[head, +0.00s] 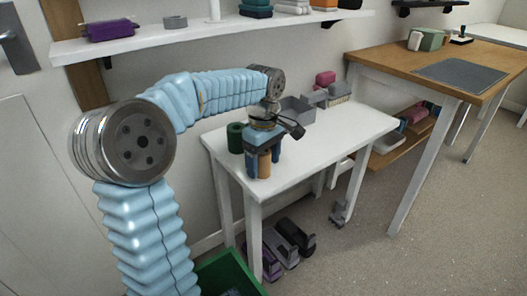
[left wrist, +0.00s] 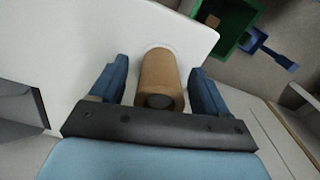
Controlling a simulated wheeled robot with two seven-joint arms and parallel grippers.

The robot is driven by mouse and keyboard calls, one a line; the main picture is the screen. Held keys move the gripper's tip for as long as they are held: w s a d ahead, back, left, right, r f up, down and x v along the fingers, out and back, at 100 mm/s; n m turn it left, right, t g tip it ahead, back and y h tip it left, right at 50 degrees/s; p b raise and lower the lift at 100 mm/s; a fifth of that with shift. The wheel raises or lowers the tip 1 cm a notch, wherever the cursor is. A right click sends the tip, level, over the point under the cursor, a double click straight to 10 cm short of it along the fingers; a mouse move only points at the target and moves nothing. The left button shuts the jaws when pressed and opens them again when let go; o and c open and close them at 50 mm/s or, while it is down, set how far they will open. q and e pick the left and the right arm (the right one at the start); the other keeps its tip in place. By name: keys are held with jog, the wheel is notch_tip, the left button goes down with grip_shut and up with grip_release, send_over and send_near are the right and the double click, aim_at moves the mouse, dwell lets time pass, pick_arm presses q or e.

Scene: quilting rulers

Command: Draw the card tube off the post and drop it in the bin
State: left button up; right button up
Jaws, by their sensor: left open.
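The tan card tube (head: 264,164) stands upright near the front left corner of the white table. My left gripper (head: 263,160) is above it, pointing down, with its blue fingers on either side. In the left wrist view the tube (left wrist: 161,75) lies between the open fingers (left wrist: 158,78), with a visible gap on each side. Its near end shows a dark round centre; the post cannot be made out clearly. A green bin (head: 236,266) is on the floor in front of the table, partly cut off by the frame. The bin also shows in the left wrist view (left wrist: 246,14). My right gripper is not in view.
A dark green cylinder (head: 235,138) stands close left of the tube. Grey containers (head: 295,110) are at the table's back. The white table (head: 340,135) is clear to the right. A shelf (head: 210,34) hangs above. Purple and dark items (head: 288,243) lie underneath.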

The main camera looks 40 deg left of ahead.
pick_arm(q)
jog(key=shift+f, duration=0.1)
jog(key=c, duration=1.2)
jog(key=shift+r, duration=0.35)
jog(key=shift+c, duration=0.2)
jog(key=shift+r, duration=1)
jog(key=shift+r, duration=0.95)
jog(key=shift+r, duration=0.15)
